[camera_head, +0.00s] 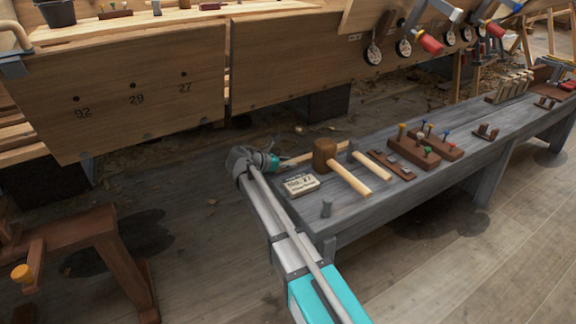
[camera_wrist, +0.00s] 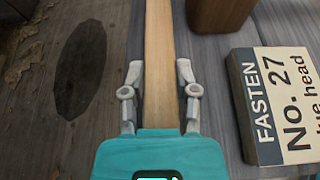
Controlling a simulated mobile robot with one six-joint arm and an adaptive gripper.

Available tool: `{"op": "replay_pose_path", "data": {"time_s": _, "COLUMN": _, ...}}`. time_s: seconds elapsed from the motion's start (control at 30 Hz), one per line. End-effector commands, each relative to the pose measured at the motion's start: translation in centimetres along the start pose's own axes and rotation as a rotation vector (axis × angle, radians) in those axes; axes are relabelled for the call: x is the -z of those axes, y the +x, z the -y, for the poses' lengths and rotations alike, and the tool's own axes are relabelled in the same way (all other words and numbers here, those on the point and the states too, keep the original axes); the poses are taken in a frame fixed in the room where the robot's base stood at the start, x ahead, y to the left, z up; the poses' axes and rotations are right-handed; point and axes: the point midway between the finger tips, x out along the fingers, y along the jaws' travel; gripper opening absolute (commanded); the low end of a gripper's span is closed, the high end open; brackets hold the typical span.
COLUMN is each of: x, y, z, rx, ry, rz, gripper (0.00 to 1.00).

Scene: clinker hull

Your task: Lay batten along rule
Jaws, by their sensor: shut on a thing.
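A long pale wooden batten (camera_wrist: 159,45) runs between the fingers of my gripper (camera_wrist: 160,82) in the wrist view. My gripper is shut on it. The batten extends straight away from me near the bench's left edge; its far end is out of the wrist view. In the head view my gripper (camera_head: 262,160) is at the near left end of the grey bench (camera_head: 345,214), and the pale batten (camera_head: 312,155) reaches right from it, partly behind a mallet head. Whether it touches the bench top is unclear. I cannot make out a rule.
Peg blocks (camera_head: 412,150) stand farther right. The planked hull (camera_head: 140,95) is behind.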

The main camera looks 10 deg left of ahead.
Motion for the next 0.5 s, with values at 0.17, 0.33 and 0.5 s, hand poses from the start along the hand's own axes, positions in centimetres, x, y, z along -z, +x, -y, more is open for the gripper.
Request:
{"op": "replay_pose_path", "data": {"time_s": 0.17, "x": 0.04, "y": -0.04, "z": -0.01, "rx": 0.0, "ry": 0.0, "rz": -0.003, "gripper": 0.48}}
{"op": "replay_pose_path", "data": {"time_s": 0.33, "x": 0.03, "y": -0.05, "z": -0.01, "rx": 0.0, "ry": 0.0, "rz": -0.002, "gripper": 0.73}}
{"op": "replay_pose_path", "data": {"time_s": 0.5, "x": 0.03, "y": -0.07, "z": -0.02, "rx": -0.001, "ry": 0.0, "rz": -0.002, "gripper": 0.73}}
